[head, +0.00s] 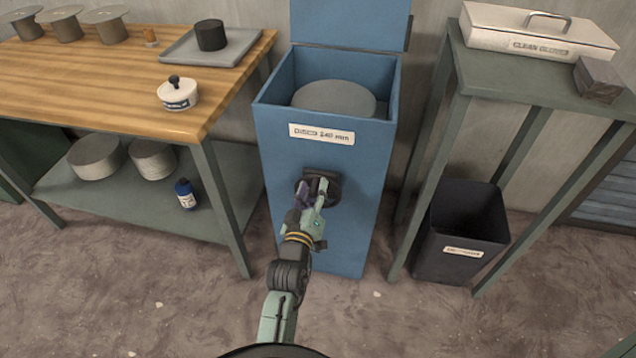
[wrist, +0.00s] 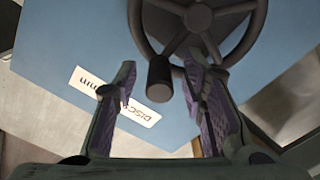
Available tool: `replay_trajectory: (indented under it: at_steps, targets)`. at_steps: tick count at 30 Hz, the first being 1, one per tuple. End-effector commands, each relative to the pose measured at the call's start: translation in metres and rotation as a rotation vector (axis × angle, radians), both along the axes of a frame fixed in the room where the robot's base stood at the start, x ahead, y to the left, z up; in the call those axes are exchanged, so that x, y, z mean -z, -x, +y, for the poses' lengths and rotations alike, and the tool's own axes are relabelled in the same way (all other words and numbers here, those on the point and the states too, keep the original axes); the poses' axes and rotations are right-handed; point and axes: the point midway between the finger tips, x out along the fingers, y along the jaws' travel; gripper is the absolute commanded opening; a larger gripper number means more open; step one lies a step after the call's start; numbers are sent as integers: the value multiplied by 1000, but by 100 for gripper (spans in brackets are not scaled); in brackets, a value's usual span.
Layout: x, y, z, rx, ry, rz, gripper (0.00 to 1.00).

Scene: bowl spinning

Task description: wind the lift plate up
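The blue disc bin (head: 315,150) stands between the bench and the green stand, its lid raised. Inside it, a grey disc (head: 334,98) lies a little below the rim; the lift plate itself is not visible. A dark handwheel (head: 334,188) is on the bin's front, partly hidden by my gripper (head: 319,190). In the wrist view the spoked wheel (wrist: 197,18) has a dark crank knob (wrist: 159,78) sticking out. My gripper (wrist: 168,105) is open there, its two fingers apart on either side of the knob's end. I cannot tell whether either finger touches it.
A wooden bench (head: 95,85) is at left, with a white lidded pot (head: 178,95) near its corner. At right, the green stand (head: 490,75) holds a glove box (head: 540,35), with a black waste bin (head: 462,232) below. The floor in front is clear.

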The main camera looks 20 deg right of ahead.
Motion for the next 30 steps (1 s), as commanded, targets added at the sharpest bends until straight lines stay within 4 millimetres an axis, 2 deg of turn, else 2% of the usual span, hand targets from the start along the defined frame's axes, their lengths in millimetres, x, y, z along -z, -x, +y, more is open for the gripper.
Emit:
replay_trajectory:
  at_steps: [12,30]
  targets:
    - [0,0,1,1,0,-1,38]
    - [0,0,1,0,0,0,0]
